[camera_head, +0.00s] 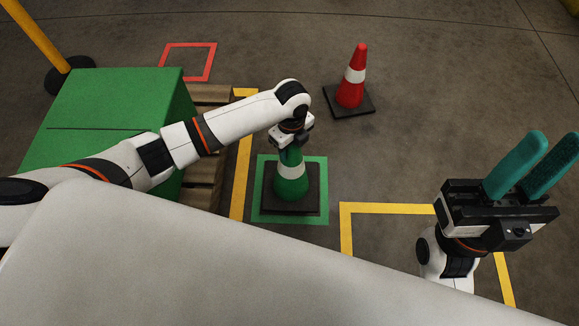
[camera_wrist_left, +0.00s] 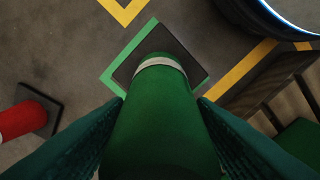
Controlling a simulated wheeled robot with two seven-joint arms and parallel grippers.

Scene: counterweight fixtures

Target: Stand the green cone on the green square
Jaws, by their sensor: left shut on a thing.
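The green cone (camera_head: 291,184) with a white band and a dark square base stands upright over the green square outline (camera_head: 323,188) on the floor. My left gripper (camera_head: 291,146) is shut on the cone's upper part, hiding its tip. In the left wrist view the green cone (camera_wrist_left: 160,120) fills the middle between the fingers, and its base lies within the green square (camera_wrist_left: 113,70), close to its border. I cannot tell whether the base touches the floor. My right gripper (camera_head: 530,168) is open and empty at the right, its two teal fingers apart.
A red cone (camera_head: 357,88) stands behind and to the right. A red square outline (camera_head: 213,62) is at the back left. A green box (camera_head: 110,100) on a wooden pallet (camera_head: 208,97) stands left of the green square. A yellow post (camera_head: 36,38) is at the far left. Yellow lines (camera_head: 390,208) mark the floor.

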